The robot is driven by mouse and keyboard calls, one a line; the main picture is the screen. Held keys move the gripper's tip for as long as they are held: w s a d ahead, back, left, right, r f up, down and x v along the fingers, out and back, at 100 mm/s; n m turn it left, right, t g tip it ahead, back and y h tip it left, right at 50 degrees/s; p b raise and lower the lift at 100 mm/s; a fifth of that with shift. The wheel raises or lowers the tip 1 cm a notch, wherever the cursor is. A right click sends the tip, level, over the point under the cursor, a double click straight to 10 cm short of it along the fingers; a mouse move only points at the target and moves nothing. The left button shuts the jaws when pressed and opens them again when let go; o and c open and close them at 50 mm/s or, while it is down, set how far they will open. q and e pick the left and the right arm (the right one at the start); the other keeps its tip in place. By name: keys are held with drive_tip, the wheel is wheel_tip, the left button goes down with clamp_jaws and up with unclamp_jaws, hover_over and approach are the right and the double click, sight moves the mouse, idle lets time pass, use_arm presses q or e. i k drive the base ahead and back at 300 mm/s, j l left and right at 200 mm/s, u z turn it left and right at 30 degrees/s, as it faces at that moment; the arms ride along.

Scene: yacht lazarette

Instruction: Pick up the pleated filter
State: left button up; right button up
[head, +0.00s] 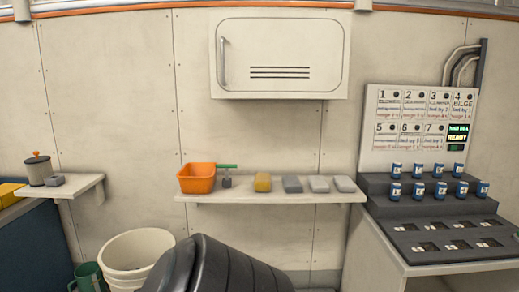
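I cannot make out a pleated filter for certain. A grey cylinder (39,170) with an orange top stands on the small left shelf in the head view; I cannot tell whether it holds a filter or has pleats. A small grey block (53,181) lies beside it. On the middle shelf (272,197) are an orange bin (197,179), a green-handled valve (227,177), a yellow block (263,182) and several grey blocks (292,184). The inside of the bin is mostly hidden. Neither of my grippers is in view.
A large dark ribbed shape (225,265) fills the bottom middle. A white bucket (133,255) and a green mug (88,278) stand lower left. A closed cabinet (280,54) hangs above. At right, a console (436,217) holds several blue cans (417,190) below a label board (419,127).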

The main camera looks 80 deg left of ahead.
sight(39, 168)
drive_tip(key=u, duration=4)
drive_tip(key=z, duration=0.75)
drive_tip(key=i+j+z, duration=0.15)
drive_tip(key=j+z, duration=0.3)
drive_tip(key=i+j+z, duration=0.15)
drive_tip(key=j+z, duration=0.15)
drive_tip(key=z, duration=0.15)
drive_tip(key=j+z, duration=0.45)
drive_tip(key=j, duration=0.45)
drive_tip(key=j+z, duration=0.2)
drive_tip(key=j, duration=1.65)
drive_tip(key=k+j, duration=0.05)
